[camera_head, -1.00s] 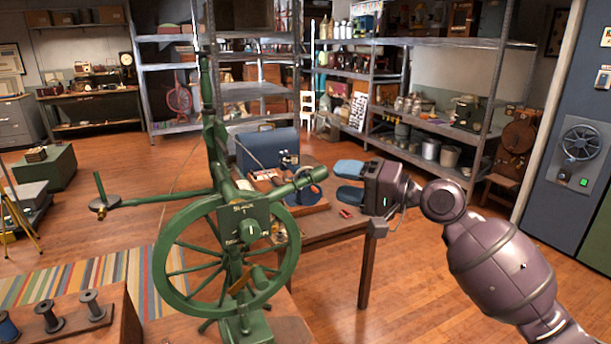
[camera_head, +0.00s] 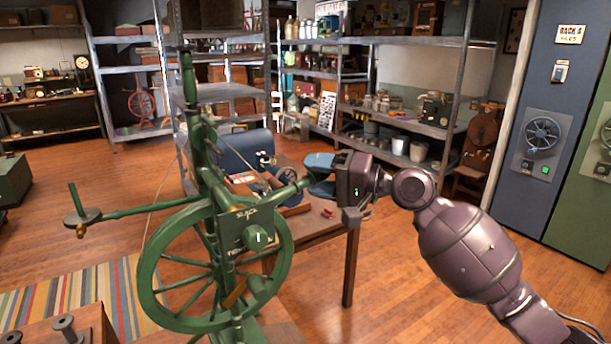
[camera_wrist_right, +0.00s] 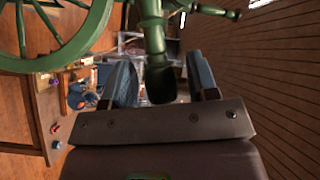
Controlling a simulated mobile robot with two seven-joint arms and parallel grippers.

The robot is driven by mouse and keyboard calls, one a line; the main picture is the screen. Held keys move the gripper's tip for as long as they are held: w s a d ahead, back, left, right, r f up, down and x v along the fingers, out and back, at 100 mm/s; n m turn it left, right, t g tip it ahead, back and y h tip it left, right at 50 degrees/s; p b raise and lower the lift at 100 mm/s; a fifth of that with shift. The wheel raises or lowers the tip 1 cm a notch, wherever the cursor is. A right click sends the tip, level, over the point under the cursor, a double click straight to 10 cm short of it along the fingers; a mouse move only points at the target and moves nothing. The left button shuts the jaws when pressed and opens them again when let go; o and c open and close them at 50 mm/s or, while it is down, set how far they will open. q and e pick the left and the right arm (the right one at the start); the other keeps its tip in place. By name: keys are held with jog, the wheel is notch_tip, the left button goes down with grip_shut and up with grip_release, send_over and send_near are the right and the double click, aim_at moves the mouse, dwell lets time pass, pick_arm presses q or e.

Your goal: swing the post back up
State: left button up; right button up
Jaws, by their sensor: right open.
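The green spinning wheel (camera_head: 150,265) stands in front of me. A green turned post (camera_head: 283,192) leans out from it to the right, well off upright. A control plate (camera_head: 238,215) marked "SLACK" with a round knob (camera_head: 256,237) sits near the hub. My right gripper (camera_head: 320,174) is open, its two blue fingers at the post's outer end. In the right wrist view, the post's rounded end (camera_wrist_right: 161,78) lies between the spread fingers, with gaps visible on both sides. My left gripper is not in view.
A wooden table (camera_head: 310,237) with a blue case (camera_head: 243,150) stands behind the wheel. A thin green arm with a disc (camera_head: 82,217) sticks out left. Spools on a wooden board (camera_head: 62,328) are at lower left. Floor at right is clear.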

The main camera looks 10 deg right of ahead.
jog(key=shift+w+a, duration=0.1)
jog(key=shift+a, duration=0.1)
jog(key=shift+d, duration=0.1)
jog(key=shift+c, duration=0.2)
grip_shut()
jog(key=shift+r, duration=0.1)
